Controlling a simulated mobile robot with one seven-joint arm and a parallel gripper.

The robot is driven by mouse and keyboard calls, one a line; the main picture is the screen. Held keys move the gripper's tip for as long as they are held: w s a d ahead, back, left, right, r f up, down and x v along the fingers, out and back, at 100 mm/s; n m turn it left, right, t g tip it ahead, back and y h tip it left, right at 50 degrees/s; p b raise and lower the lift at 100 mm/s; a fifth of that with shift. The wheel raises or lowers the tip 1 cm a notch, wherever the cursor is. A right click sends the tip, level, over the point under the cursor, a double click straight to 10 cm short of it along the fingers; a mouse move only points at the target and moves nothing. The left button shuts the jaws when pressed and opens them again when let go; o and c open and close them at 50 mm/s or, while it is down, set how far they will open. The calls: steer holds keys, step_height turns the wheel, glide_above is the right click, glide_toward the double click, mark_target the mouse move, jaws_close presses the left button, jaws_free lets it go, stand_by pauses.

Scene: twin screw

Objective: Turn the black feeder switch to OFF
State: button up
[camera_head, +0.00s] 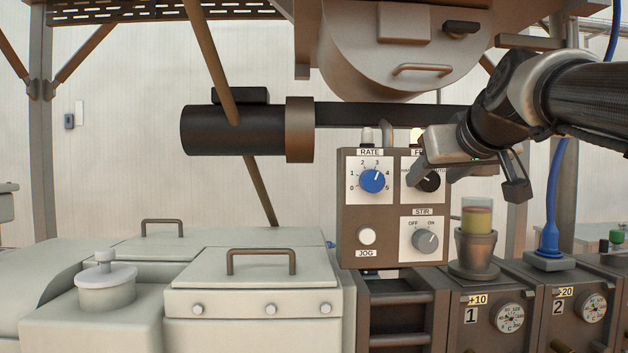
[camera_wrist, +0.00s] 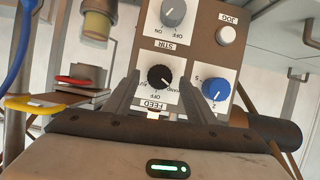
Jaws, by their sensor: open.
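The black feeder switch (camera_head: 429,182) is a round knob on a white plate at the upper right of the brown control box, partly hidden by my gripper. In the wrist view, which is upside down, the knob (camera_wrist: 160,77) shows whole above the FEED label (camera_wrist: 153,106), with OFF and HAND readable beside it. Its small white mark seems to lean towards HAND. My gripper (camera_head: 428,180) is open at the panel; in the wrist view its fingers (camera_wrist: 160,84) stand on either side of the knob. I cannot tell whether they touch it.
On the same box (camera_head: 380,222) are the blue RATE knob (camera_head: 372,181), the grey STIR knob (camera_head: 425,241) and the white JOG button (camera_head: 367,236). A yellow-filled cup (camera_head: 477,217) stands right of the box. A blue cable (camera_head: 553,200) hangs further right.

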steer(key=shift+x, duration=0.95)
steer(key=shift+c, duration=0.2)
steer(key=c, duration=1)
steer(key=m+y, duration=0.1)
steer(key=m, duration=0.1)
steer(key=m+y+b, duration=0.1)
steer(key=m, duration=0.1)
steer(key=shift+d+f+y, duration=0.2)
steer(key=shift+y, duration=0.2)
steer(key=m+y+b, duration=0.1)
steer(key=m, duration=0.1)
steer(key=m+t+y, duration=0.1)
steer(key=m, duration=0.1)
steer(key=shift+d+y+b, duration=0.1)
steer(key=shift+y+b, duration=0.2)
steer(key=shift+b, duration=0.1)
